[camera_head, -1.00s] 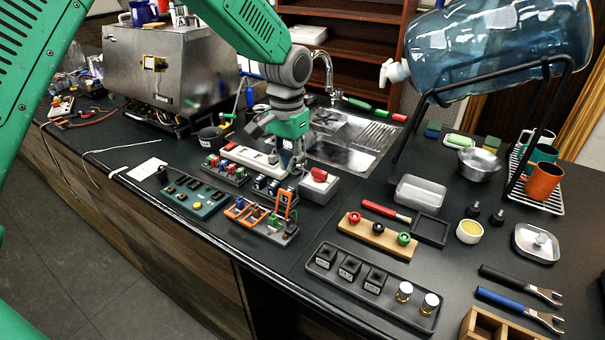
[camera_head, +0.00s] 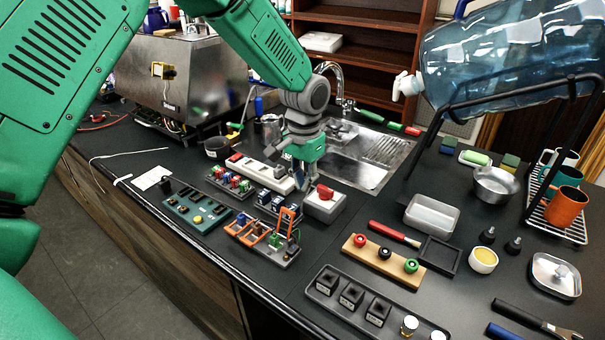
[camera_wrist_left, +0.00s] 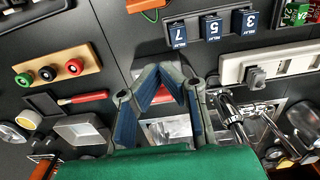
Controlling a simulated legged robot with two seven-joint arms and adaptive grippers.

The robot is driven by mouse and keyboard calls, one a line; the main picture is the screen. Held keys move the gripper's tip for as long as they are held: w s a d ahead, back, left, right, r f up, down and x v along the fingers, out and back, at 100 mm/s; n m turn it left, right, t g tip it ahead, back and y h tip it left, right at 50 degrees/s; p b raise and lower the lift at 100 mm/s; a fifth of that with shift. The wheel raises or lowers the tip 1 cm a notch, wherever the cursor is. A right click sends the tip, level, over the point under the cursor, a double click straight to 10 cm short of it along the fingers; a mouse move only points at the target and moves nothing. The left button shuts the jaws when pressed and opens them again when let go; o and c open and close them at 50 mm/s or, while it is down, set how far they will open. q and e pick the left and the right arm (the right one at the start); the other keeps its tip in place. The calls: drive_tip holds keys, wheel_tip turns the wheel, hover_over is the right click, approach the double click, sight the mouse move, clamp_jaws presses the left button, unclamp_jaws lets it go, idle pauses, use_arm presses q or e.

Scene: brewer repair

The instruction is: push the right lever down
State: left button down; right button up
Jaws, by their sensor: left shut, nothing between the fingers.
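A dark module (camera_head: 262,243) with orange levers sits on the counter in the head view. Its right lever (camera_head: 286,217) stands upright; the orange levers to its left (camera_head: 247,229) lie lower. My left gripper (camera_head: 303,178) points down behind the module, beside a grey box with a red rocker (camera_head: 325,192). Its fingers are shut and empty, apart from the lever. In the left wrist view the fingers (camera_wrist_left: 157,72) meet in front of the grey box, and a bit of orange (camera_wrist_left: 146,5) shows at the top edge. My right gripper is out of view.
Left of the module lies a green panel (camera_head: 196,208) with a yellow button. Behind are a relay block (camera_head: 272,203) and a pale strip (camera_head: 262,172). A wooden block with knobs (camera_head: 383,260) and a black tray (camera_head: 340,300) lie to the right.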

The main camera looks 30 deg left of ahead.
use_arm(q)
drive_tip(key=f, duration=0.5)
drive_tip(key=shift+s+f+p, duration=0.2)
drive_tip(key=shift+f+p, duration=0.1)
drive_tip(key=shift+f, duration=0.05)
drive_tip(key=s, duration=0.1)
drive_tip(key=s+r, duration=0.1)
drive_tip(key=s+p, duration=0.1)
drive_tip(key=shift+a+r, duration=0.15)
drive_tip(key=shift+r, duration=0.1)
drive_tip(key=shift+s, duration=0.4)
drive_tip(key=shift+w, duration=0.1)
